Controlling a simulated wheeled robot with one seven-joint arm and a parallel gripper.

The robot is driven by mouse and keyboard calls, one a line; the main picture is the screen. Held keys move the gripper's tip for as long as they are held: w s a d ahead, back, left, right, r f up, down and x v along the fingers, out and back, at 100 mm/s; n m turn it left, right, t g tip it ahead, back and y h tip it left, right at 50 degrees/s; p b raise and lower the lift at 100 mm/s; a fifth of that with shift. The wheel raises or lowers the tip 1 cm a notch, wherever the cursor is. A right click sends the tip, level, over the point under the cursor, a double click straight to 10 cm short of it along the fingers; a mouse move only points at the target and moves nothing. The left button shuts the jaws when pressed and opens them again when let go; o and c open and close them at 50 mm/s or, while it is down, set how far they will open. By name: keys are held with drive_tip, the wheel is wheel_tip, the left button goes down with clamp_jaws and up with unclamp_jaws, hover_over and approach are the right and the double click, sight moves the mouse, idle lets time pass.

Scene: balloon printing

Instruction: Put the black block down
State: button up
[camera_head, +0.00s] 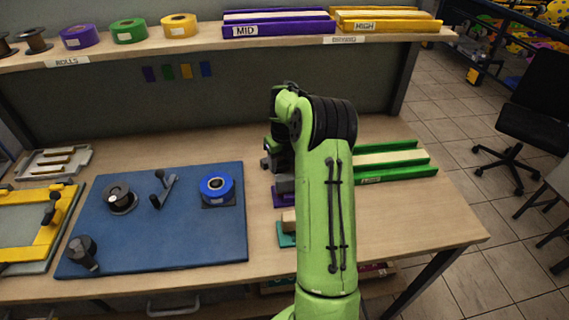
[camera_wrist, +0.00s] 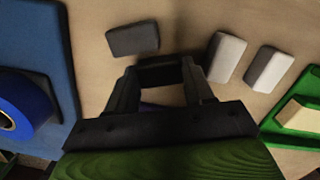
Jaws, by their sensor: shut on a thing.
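My gripper (camera_wrist: 162,84) points down over the wooden table and is shut on the black block (camera_wrist: 160,66), a dark piece between its two fingertips in the wrist view. I cannot tell whether the block touches the table. In the head view my green arm hides most of the gripper and the block. A dark grey block (camera_wrist: 133,38) lies left of the fingertips in the wrist view. Two pale blocks (camera_wrist: 226,57) (camera_wrist: 267,68) lie to their right. A bit of a purple pad (camera_head: 281,199) shows beside my arm.
A blue board (camera_head: 160,245) with spools and a blue roll (camera_head: 216,188) lies left of my arm. A green rail tray (camera_head: 395,165) lies to the right. A shelf (camera_head: 200,42) with rolls and trays runs along the back. The table's front right is bare.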

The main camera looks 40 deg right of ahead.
drive_tip(key=shift+s+f, duration=0.1)
drive_tip(key=shift+f, duration=0.15)
drive_tip(key=o, duration=0.8)
drive_tip(key=shift+o, duration=0.2)
